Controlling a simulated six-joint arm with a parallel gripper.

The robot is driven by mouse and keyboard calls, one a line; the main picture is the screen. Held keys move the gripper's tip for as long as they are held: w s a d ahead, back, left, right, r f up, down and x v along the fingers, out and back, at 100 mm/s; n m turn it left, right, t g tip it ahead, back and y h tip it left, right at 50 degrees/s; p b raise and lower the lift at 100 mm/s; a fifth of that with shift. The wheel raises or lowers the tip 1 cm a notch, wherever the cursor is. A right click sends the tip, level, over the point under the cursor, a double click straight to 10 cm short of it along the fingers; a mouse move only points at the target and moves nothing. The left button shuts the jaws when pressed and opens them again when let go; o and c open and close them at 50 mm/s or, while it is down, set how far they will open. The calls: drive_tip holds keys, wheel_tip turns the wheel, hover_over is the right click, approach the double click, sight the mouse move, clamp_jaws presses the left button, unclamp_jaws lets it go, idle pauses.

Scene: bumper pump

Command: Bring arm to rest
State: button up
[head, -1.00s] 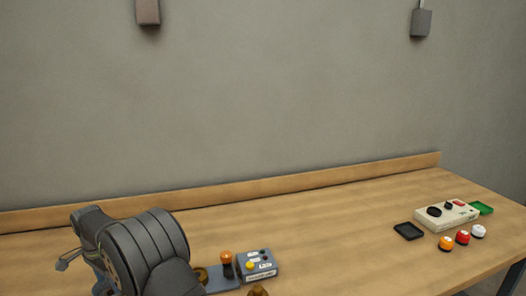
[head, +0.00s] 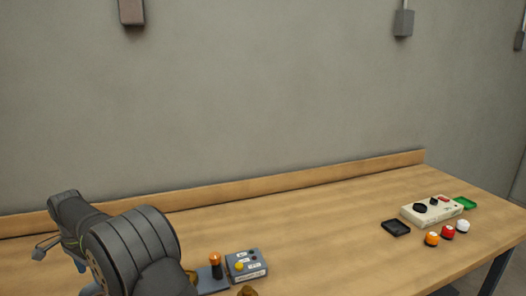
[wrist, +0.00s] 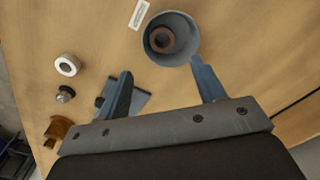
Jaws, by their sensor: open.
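My gripper (wrist: 162,68) is open in the wrist view, its two blue-grey fingers spread apart with nothing held between them. It is above the wooden table (wrist: 225,25). A round grey cup (wrist: 190,25) with a brown round part inside lies just beyond the fingertips; I cannot tell whether the right finger touches it. In the head view, my dark arm fills the lower left, and the gripper's fingers cannot be made out clearly there.
Near my arm stand an orange-topped post (head: 215,264) and a grey button box (head: 246,267). At right are a beige box (head: 432,211), a black tray (head: 396,228), a green tray (head: 465,203), and orange, red and white buttons. The table's middle is clear.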

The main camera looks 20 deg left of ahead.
wheel_tip(320, 180, up, 10)
drive_tip(key=r, duration=0.1)
wheel_tip(320, 180, down, 18)
drive_tip(key=shift+r, duration=0.1)
wheel_tip(320, 180, up, 6)
drive_tip(key=w+d, duration=0.7)
drive_tip(key=w, duration=0.2)
drive_tip(key=w+d+f+n, duration=0.1)
drive_tip(key=w+d, duration=0.7)
drive_tip(key=w, duration=0.2)
drive_tip(key=w+d+f+n, duration=0.1)
drive_tip(key=w+d, duration=0.7)
drive_tip(key=w, duration=0.2)
drive_tip(key=shift+f, duration=0.25)
drive_tip(key=w+d, duration=0.2)
drive_tip(key=d, duration=0.3)
drive_tip(key=w+d+f, duration=0.1)
drive_tip(key=w+d, duration=0.1)
drive_tip(key=d, duration=0.3)
drive_tip(key=w+d, duration=0.3)
drive_tip(key=d, duration=0.2)
drive_tip(key=shift+d+f, duration=0.25)
drive_tip(key=shift+f, duration=0.15)
drive_tip(key=shift+w+d+f, duration=0.1)
drive_tip(key=shift+w+d, duration=0.05)
drive_tip(key=shift+d, duration=0.45)
